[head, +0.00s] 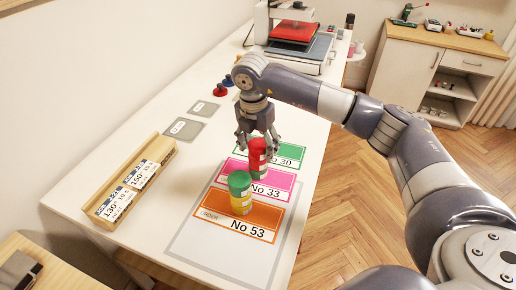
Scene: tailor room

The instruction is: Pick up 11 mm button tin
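A red tin (258,160) with a pale label stands upright, or nearly so, by the pink No 33 card in the head view. My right gripper (259,145) points down from above, with its fingers on either side of the tin's upper part. I cannot tell whether the fingers touch it. A yellow tin with a green lid (241,194) stands upright on the orange No 53 card, nearer than the red one. I cannot read a millimetre size on either tin. My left gripper is not in view.
The orange card (236,222), pink card (283,184) and green No 30 card (292,155) lie on the white table. A wooden box with labels (137,182) stands left. Red and blue small pieces (221,90) and a machine (298,40) are further back.

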